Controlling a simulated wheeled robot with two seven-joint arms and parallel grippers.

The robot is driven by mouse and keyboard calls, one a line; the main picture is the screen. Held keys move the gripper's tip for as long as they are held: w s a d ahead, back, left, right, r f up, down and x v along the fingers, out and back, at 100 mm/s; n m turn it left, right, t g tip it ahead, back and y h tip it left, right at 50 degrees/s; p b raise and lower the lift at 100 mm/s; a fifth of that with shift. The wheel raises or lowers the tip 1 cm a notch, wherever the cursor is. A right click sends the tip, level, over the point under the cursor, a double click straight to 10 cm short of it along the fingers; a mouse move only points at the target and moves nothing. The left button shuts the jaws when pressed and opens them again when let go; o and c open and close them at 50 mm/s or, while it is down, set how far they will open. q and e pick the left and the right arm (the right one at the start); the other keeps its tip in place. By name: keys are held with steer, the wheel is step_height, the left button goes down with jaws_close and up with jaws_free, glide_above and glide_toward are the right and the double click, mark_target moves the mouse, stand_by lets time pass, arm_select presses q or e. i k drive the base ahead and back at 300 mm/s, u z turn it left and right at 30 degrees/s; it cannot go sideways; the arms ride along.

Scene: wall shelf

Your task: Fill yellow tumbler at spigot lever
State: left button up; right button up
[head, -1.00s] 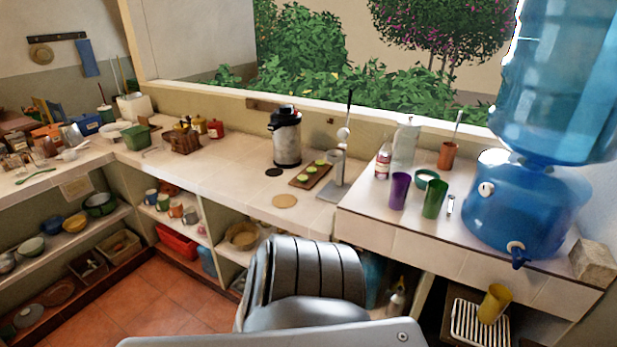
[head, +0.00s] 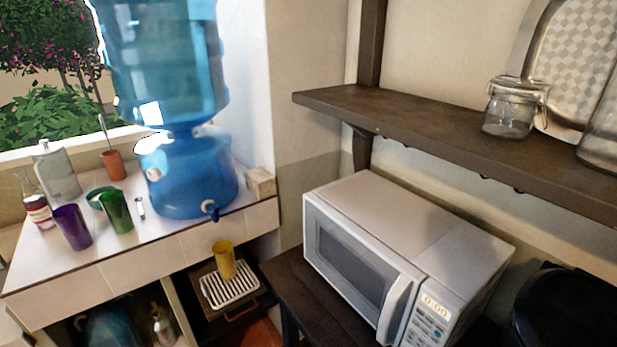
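The yellow tumbler (head: 224,260) stands upright on a white slatted drip rack (head: 232,291), on a low shelf below the counter. The blue water dispenser (head: 190,178) with its large bottle stands on the tiled counter. Its spigot lever (head: 211,209) is dark blue, at the lower front near the counter edge, above the tumbler and slightly left of it. I see no water flowing. Neither of my grippers is in view.
A purple tumbler (head: 73,227), a green tumbler (head: 117,211) and bottles stand on the counter (head: 165,242) at left. A stone block (head: 260,183) sits right of the dispenser. A white microwave (head: 400,255) and a dark wall shelf (head: 430,135) with a glass jar (head: 512,108) fill the right.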

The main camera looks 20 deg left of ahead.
mark_target(213, 206)
steer(key=z, duration=1.9)
steer(key=k, duration=1.1)
steer(key=u, duration=1.25)
steer(key=i, duration=0.5)
steer(key=u, duration=0.05)
